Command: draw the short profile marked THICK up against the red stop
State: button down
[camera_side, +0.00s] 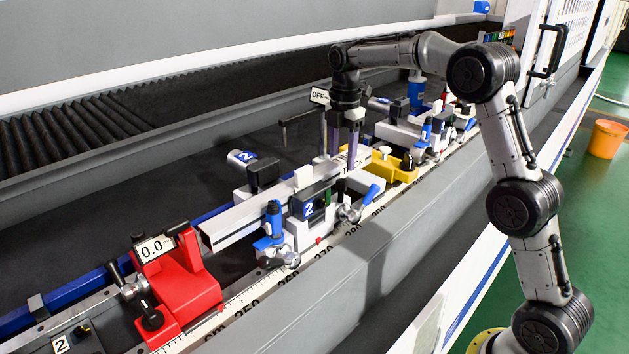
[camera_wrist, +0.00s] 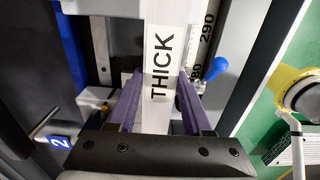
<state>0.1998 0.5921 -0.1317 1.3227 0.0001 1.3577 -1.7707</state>
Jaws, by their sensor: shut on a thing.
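The short profile (camera_side: 238,222) is a pale bar lying along the clamps in the side view. In the wrist view its white label reads THICK (camera_wrist: 160,66). My gripper (camera_side: 343,158) points down at the profile's right part, with its purple fingers on either side of it. In the wrist view my gripper (camera_wrist: 159,82) is shut across the bar at the label. The red stop (camera_side: 185,287), with a 0.0 plate, stands at the lower left. The profile's left end is close to its upper part; I cannot tell whether they touch.
A clamp marked 2 (camera_side: 308,207) with blue handles stands beside the profile. A yellow block (camera_side: 388,165) and more clamps stand farther right along the rail. A ruler strip (camera_side: 262,291) runs along the front. A black belt bed lies behind.

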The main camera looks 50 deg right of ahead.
jog(key=shift+a, duration=0.8)
jog(key=shift+c, duration=1.2)
grip_release()
jog(key=shift+f, duration=0.1)
notch_tip(320, 180, up, 13)
jog(key=s+a+r+m+t, duration=0.25)
jog(key=s+r+m, duration=0.2)
jog(key=s, duration=0.35)
jog(key=s+a+f+m+t, duration=0.1)
jog(key=s+f+m, duration=0.3)
jog(key=s, duration=0.4)
jog(key=s+a+f+m+t, duration=0.1)
jog(key=s+a+f+m, duration=0.2)
jog(key=s+f+m, duration=0.2)
jog(key=s+a+f+m+t, duration=0.1)
jog(key=s+f+m, duration=0.3)
jog(key=s, duration=0.7)
notch_tip(320, 180, down, 2)
jog(key=shift+s+a+f, duration=0.2)
jog(key=shift+s+a, duration=0.15)
jog(key=shift+a, duration=0.05)
